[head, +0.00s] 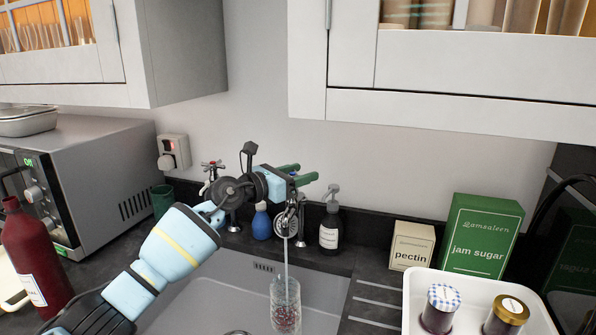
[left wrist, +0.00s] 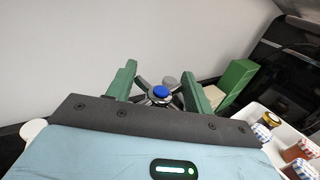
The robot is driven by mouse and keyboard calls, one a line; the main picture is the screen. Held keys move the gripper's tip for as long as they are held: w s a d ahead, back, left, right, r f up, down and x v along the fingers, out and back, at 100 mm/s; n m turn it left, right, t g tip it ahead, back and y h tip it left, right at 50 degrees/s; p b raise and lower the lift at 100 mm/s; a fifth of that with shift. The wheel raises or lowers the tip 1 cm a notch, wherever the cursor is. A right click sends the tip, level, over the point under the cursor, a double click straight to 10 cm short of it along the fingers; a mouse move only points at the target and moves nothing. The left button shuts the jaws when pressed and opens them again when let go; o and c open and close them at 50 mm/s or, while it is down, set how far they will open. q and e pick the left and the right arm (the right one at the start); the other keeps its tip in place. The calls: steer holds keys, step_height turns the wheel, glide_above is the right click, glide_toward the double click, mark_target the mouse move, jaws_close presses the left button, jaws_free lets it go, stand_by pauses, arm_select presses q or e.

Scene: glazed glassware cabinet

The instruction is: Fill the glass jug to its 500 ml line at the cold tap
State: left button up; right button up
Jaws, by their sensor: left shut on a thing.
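The glass jug (head: 285,308) stands upright in the sink under the cold tap (head: 287,222). A thin stream of water (head: 287,262) runs from the spout into it. Reddish specks show inside the jug; I cannot read its 500 ml line or the water level. My left gripper (head: 298,174) is above the cold tap, its green fingers shut on the tap handle. In the left wrist view the handle's blue cap (left wrist: 160,91) sits between the two fingers. My right gripper is not in view.
The red-topped hot tap (head: 212,166) is left of my gripper. A blue bottle (head: 261,222) and a dark soap dispenser (head: 330,225) stand behind the sink. A white tray with jars (head: 415,290), a pectin box (head: 411,246) and a jam sugar box (head: 481,237) are right. Cabinets hang above.

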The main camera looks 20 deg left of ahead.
arm_select(q)
steer(key=o, duration=0.9)
steer(key=shift+f, duration=0.1)
steer(key=shift+s+a, duration=0.2)
steer(key=shift+s, duration=0.05)
steer(key=p+v, duration=0.1)
steer(key=v, duration=0.6)
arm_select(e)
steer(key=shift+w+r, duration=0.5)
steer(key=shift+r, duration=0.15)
arm_select(q)
steer(key=shift+s, duration=0.1)
